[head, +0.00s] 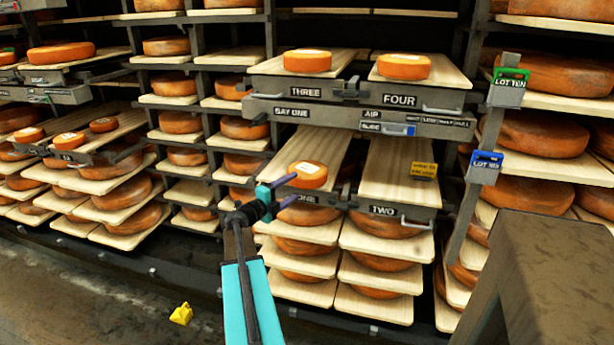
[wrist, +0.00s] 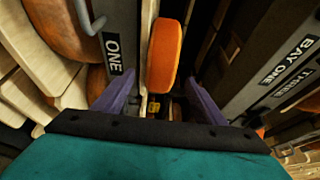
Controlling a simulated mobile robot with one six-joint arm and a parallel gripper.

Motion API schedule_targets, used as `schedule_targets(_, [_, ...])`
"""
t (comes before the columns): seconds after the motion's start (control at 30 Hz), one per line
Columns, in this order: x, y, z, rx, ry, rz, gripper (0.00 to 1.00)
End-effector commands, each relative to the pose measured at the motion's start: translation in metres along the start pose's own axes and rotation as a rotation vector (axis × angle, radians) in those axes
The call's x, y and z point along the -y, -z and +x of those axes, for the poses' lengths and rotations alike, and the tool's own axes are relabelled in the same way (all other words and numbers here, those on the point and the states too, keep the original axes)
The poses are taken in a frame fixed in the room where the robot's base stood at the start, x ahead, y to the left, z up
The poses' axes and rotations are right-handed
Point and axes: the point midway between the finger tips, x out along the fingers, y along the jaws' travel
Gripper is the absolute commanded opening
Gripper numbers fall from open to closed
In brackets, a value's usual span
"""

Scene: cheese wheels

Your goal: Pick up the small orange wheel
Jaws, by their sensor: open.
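A small orange wheel (head: 308,175) with a pale label lies flat on the wooden board above the ONE label. My gripper (head: 290,191) is open and empty, just left of and in front of this wheel, with its purple fingers pointing toward it. In the wrist view the orange wheel (wrist: 165,55) shows ahead, in line with the gap between the open fingers (wrist: 162,85). I cannot tell the exact distance from the fingertips to its rim. Similar orange wheels sit on the boards above THREE (head: 307,60) and FOUR (head: 403,67).
A brown block (head: 550,270) stands at right front. A yellow object (head: 181,314) lies on the floor.

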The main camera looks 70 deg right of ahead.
Motion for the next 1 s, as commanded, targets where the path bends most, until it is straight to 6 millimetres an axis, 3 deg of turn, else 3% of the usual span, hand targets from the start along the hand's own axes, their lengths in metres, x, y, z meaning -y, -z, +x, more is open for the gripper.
schedule_targets(0.5, [0.001,0.004,0.049,-0.001,0.000,0.000,0.65])
schedule_targets(1.0, [0.002,0.004,0.051,0.000,0.001,0.000,0.65])
